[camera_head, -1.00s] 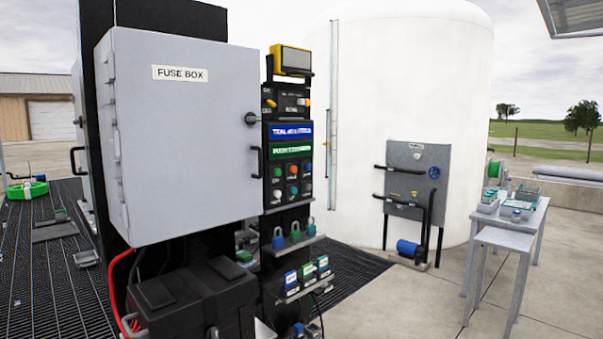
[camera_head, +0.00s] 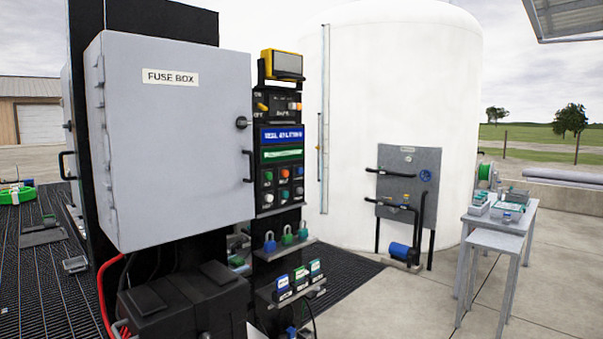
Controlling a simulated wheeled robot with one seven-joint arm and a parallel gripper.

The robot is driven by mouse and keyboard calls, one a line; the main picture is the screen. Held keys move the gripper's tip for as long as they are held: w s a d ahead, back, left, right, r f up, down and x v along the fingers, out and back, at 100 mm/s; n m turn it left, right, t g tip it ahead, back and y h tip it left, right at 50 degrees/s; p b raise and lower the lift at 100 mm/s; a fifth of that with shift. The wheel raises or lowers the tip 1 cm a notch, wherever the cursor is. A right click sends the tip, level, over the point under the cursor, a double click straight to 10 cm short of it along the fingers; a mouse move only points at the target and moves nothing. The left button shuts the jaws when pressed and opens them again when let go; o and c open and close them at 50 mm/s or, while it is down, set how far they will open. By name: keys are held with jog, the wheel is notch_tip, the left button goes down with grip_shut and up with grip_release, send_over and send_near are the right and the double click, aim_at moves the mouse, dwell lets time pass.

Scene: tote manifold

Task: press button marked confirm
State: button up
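A black control panel (camera_head: 281,158) stands just right of the grey fuse box, with blue and green label strips on it. My gripper is not in view.
The closed fuse box (camera_head: 175,140) juts out left of the panel. Padlocks (camera_head: 286,238) sit on a shelf below it, and a black battery-like box (camera_head: 185,302) stands lower left. A white tank (camera_head: 400,100) and a grey table (camera_head: 500,228) are to the right. Concrete floor at front right is clear.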

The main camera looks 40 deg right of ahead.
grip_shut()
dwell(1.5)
